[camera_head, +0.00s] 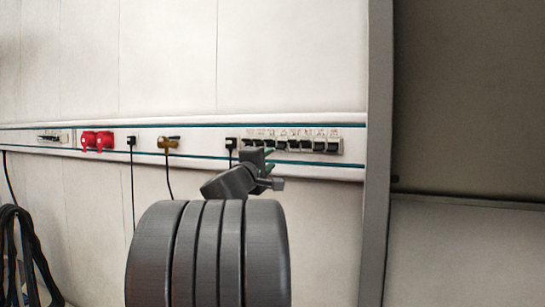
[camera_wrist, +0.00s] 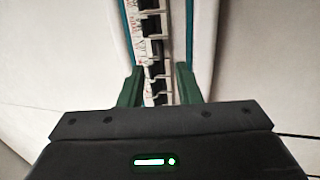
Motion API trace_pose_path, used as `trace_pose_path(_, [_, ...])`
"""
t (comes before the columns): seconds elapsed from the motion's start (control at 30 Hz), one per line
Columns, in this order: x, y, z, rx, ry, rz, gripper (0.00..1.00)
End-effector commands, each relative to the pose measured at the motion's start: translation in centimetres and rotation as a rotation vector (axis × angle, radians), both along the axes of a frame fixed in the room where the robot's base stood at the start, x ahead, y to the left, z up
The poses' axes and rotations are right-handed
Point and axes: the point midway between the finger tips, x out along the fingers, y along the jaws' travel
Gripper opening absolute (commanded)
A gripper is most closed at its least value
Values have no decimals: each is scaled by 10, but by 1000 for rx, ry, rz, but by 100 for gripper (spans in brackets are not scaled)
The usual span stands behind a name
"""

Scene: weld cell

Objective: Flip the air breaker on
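A row of dark breaker switches (camera_head: 307,144) with small labels above sits at the right end of the wall rail. The labels are too small to read, so I cannot tell which switch is the air breaker. In the wrist view the switch row (camera_wrist: 150,27) runs up the picture between my fingers. My gripper (camera_head: 272,168) is in front of the row's left part in the head view and hides some of it. In the wrist view my gripper (camera_wrist: 159,72) is open, with one green finger on each side of the row. I cannot tell whether the fingers touch anything.
The white rail (camera_head: 205,130) with teal stripes also carries red sockets (camera_head: 97,140), a brass fitting (camera_head: 168,143), black plugs with hanging cords, and another switch group (camera_head: 53,138) far left. A grey post (camera_head: 378,150) stands right of the rail. Dark cables (camera_head: 22,245) hang lower left.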

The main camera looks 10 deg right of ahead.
Motion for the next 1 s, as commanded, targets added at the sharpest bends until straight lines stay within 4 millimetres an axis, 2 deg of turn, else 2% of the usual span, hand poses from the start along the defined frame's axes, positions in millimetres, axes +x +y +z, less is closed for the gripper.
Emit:
trace_pose_path(0.6, [-38,26,-10,0,-3,1,31])
trace_pose_path(1.0, [-45,30,-12,0,0,0,31])
